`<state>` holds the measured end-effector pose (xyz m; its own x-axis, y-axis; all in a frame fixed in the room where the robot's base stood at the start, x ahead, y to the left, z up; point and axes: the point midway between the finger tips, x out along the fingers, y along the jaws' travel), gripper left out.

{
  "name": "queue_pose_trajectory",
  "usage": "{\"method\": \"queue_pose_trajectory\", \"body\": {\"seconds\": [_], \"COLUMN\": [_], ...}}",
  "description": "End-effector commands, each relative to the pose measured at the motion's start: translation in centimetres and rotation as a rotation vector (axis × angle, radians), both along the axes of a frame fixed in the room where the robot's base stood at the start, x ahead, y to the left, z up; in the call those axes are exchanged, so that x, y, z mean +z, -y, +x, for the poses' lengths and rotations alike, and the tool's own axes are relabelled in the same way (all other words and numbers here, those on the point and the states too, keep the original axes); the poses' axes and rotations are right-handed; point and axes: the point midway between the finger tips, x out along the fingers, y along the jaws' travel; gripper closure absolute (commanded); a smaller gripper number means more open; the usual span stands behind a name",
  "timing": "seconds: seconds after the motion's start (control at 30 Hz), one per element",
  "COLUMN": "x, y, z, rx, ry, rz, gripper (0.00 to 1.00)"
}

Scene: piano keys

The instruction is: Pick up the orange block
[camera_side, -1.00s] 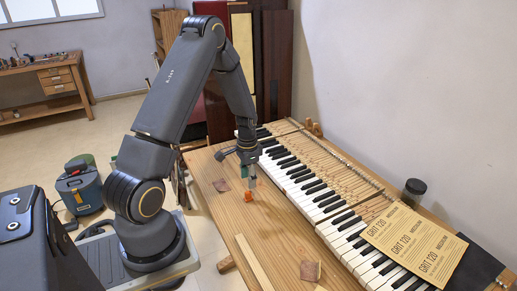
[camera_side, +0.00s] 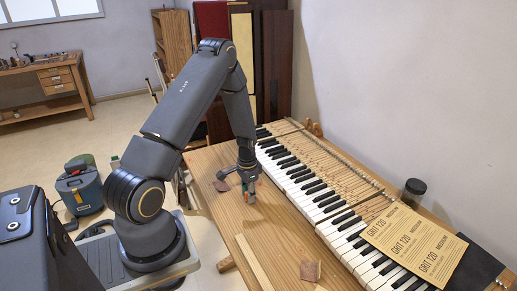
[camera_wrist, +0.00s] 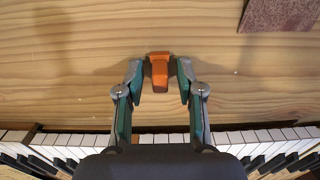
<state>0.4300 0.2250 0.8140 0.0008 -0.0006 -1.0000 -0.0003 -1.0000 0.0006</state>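The orange block (camera_wrist: 159,71) is in the wrist view, on the wooden bench, between the two fingertips of my gripper (camera_wrist: 160,76). The fingers stand on either side of the block and look open, with a narrow gap on the right; contact on the left is hard to judge. In the side view my gripper (camera_side: 249,192) is low, at the bench surface left of the keyboard. There the block is mostly hidden by the fingers.
The piano keyboard (camera_side: 318,192) runs along the right of the bench (camera_side: 222,208). A dark jar (camera_side: 413,191) stands behind. Another reddish-brown piece (camera_wrist: 283,14) lies near the gripper.

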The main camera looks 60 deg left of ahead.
Motion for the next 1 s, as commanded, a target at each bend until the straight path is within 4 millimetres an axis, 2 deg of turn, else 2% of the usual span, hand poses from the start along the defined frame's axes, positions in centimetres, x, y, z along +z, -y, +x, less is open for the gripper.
{"method": "queue_pose_trajectory", "body": {"seconds": [0.03, 0.3, 0.33, 0.77, 0.87, 1.0], "x": [0.0, 0.0, 0.0, 0.3, 1.2, 3.8], "y": [0.0, 0.0, 0.0, 0.0, -0.1, 0.1], "z": [0.0, 0.0, 0.0, -0.1, 0.0, -0.4], "rx": [0.0, 0.0, 0.0, 0.0, 0.001, 0.002], "ry": [0.0, -0.001, -0.001, -0.001, 0.001, 0.001], "rz": [0.0, 0.0, 0.0, -0.001, 0.001, 0.002], "gripper": [0.71, 0.99, 1.0, 1.0, 1.0, 1.0]}}
